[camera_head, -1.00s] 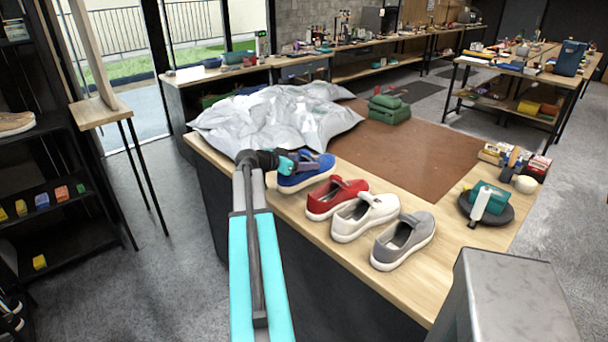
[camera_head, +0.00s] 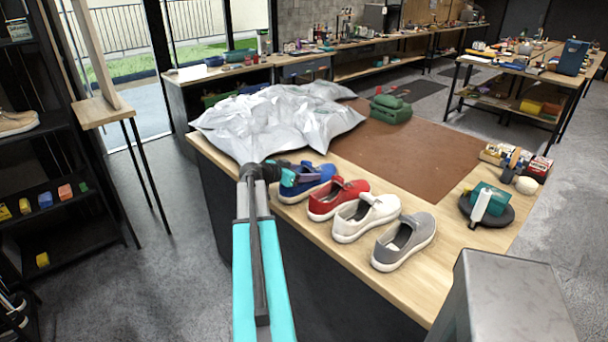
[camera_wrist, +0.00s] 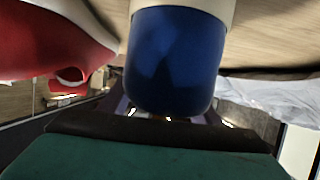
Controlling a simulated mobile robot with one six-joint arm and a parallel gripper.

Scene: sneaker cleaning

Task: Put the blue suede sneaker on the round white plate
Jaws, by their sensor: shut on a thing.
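The blue suede sneaker (camera_head: 318,184) is at the left end of a row of shoes on the near edge of the wooden bench. My gripper (camera_head: 291,178) is shut on its heel end and hides part of it. In the wrist view the sneaker's rounded blue end (camera_wrist: 178,60), with a pale sole edge, fills the top middle, held between the jaws. I cannot tell whether its sole touches the bench. No round white plate shows in these views.
A red sneaker (camera_head: 335,200) stands close to the right, then a white (camera_head: 365,221) and a grey one (camera_head: 403,245). A crumpled silvery sheet (camera_head: 270,115) lies behind. A dark round dish (camera_head: 492,214) holds a bottle at right. The brown mat (camera_head: 415,145) is mostly clear.

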